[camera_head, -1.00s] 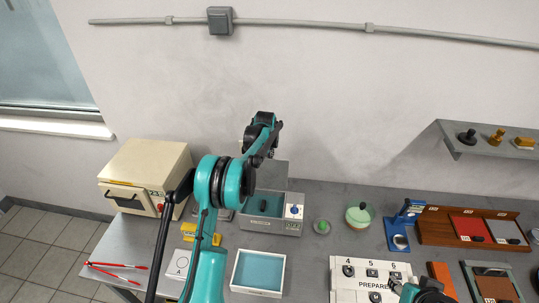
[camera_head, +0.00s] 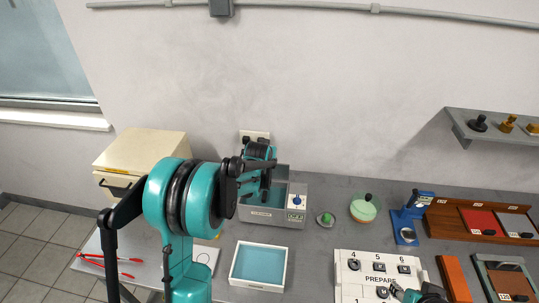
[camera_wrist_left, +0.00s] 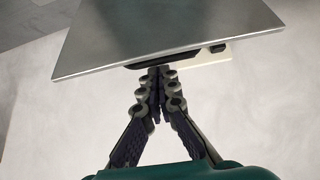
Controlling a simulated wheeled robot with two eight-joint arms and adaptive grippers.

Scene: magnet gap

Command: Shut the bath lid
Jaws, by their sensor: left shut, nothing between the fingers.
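The bath (camera_head: 262,216) is a grey open box on the bench with a blue knob on its right panel. Its grey lid (camera_head: 282,173) stands raised at the back, partly hidden by my left gripper (camera_head: 258,184). In the left wrist view a large grey plate, seemingly the lid (camera_wrist_left: 165,35), fills the top. The left fingertips (camera_wrist_left: 157,72) are shut and empty at its lower edge; whether they touch it I cannot tell. Part of my right gripper (camera_head: 425,294) shows at the bottom right, its fingers unclear.
A beige oven-like box (camera_head: 140,155) stands left of the bath. A white tray with blue inside (camera_head: 258,289) lies in front. A green-lidded dish (camera_head: 364,208) and blue stand (camera_head: 408,225) are to the right. A wall socket (camera_head: 254,135) is behind.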

